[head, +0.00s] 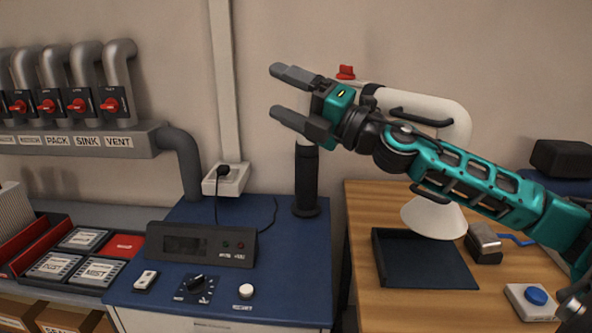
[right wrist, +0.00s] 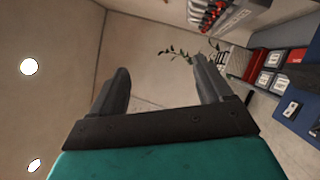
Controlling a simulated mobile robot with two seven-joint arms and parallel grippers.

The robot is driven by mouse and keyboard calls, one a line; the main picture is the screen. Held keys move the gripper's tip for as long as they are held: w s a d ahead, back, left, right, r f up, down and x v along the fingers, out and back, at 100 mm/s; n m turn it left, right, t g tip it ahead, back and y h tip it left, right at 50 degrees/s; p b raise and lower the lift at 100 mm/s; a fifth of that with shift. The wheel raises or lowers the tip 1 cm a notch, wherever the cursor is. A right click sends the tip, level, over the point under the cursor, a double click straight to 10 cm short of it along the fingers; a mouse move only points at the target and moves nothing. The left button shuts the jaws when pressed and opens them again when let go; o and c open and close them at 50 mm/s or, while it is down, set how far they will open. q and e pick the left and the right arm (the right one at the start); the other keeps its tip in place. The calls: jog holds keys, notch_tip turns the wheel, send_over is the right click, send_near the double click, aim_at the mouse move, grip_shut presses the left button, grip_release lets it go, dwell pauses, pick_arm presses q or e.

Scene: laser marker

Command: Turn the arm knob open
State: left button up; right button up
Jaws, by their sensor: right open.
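A red knob (head: 346,72) sits on top of the white extraction arm (head: 437,108), whose bend leads down to a white hood (head: 434,217). My right gripper (head: 274,92) is open and empty, in the air left of the knob, with its fingers pointing left. The gripper's palm and wrist cover part of the white arm just below the knob. In the right wrist view, the open fingers of this gripper (right wrist: 159,68) have nothing between them, and the knob does not show. My left gripper is not in view.
Grey pipes with several red valves (head: 109,104) run along the left wall. A blue bench (head: 270,290) carries a control box (head: 200,245) and a black post (head: 306,182). A wooden table (head: 400,310) at right holds a dark tray (head: 425,262) and a blue button (head: 536,296).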

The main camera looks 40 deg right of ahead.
notch_tip(320, 180, down, 13)
jog(key=d+m+h, duration=0.1)
jog(key=m+h, duration=0.8)
jog(key=m, duration=0.4)
jog(key=shift+s+d+f+m+t, duration=0.2)
jog(key=shift+s+m+t, duration=0.1)
jog(key=shift+s+t, duration=0.15)
